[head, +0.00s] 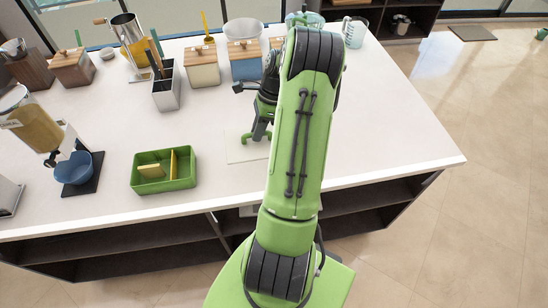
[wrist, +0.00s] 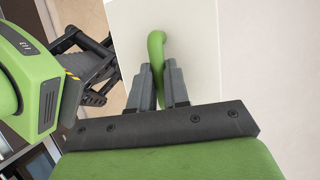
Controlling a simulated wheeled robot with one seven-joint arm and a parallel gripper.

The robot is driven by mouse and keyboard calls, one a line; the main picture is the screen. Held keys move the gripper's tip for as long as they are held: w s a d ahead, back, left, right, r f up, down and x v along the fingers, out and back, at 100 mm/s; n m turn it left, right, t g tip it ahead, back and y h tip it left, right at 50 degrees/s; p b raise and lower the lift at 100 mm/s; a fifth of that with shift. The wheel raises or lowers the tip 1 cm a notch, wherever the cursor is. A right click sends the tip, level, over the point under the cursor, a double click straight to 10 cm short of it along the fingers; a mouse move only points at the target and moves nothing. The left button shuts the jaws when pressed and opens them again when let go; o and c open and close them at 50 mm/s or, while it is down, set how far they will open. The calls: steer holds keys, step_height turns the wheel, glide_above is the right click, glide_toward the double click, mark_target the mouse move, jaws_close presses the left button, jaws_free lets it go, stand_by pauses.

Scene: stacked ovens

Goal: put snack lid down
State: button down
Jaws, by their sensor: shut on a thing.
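The snack lid (head: 240,152) is a pale, flat, square plate with a green handle. It is over the white counter, partly hidden behind my arm. I cannot tell whether it touches the counter. In the wrist view, the lid's pale surface (wrist: 190,25) lies ahead of the fingers, and its curved green handle (wrist: 156,45) rises between them. My gripper (wrist: 161,75) is shut on this handle. In the head view, my gripper (head: 262,135) is mostly hidden by my arm.
An open green box (head: 135,184) with dividers and yellowish pieces stands left of the lid. A dispenser with a blue bowl (head: 74,169) is farther left. A grey utensil holder (head: 166,94) and wood-lidded canisters (head: 202,72) stand behind. The counter right of my arm (head: 390,130) is clear.

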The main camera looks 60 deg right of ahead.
step_height(320, 180, down, 10)
steer(key=shift+w+a+r+b, duration=0.1)
steer(key=shift+w+b, duration=0.05)
steer(key=shift+b, duration=0.15)
